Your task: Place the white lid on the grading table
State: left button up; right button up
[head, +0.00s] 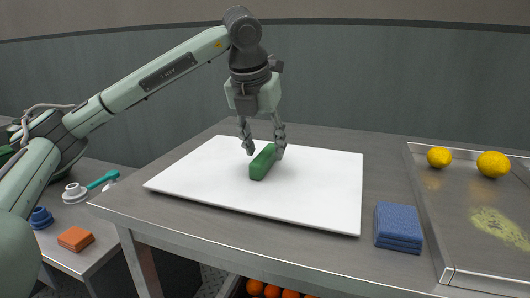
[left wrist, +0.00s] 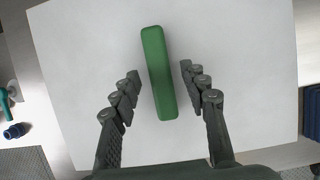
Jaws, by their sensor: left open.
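The white lid (head: 310,195), a large flat white panel, lies on the grey metal grading table (head: 385,150). It fills most of the left wrist view (left wrist: 85,60). A green bar-shaped handle (head: 262,162) is at the middle of the lid and shows in the left wrist view (left wrist: 158,75). My left gripper (head: 262,152) is open over the lid, pointing down. Its fingers are on either side of the green handle, with gaps on both sides in the left wrist view (left wrist: 157,85). My right gripper is not in view.
A metal tray (head: 463,192) with two yellow lemons (head: 492,164) stands to the right. A blue folded cloth-like stack (head: 398,228) lies near the lid's right corner. A lower side table (head: 75,215) at left holds an orange block (head: 75,239) and small parts. Oranges (head: 271,291) show below.

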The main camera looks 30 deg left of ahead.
pick_arm(q)
jog(key=v, duration=0.7)
jog(key=shift+r, duration=0.2)
jog(key=shift+p+v, duration=0.5)
jog(key=shift+v, duration=0.7)
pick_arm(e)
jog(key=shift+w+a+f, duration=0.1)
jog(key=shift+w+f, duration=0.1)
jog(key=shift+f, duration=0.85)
pick_arm(q)
jog(key=shift+s+d+f, duration=0.1)
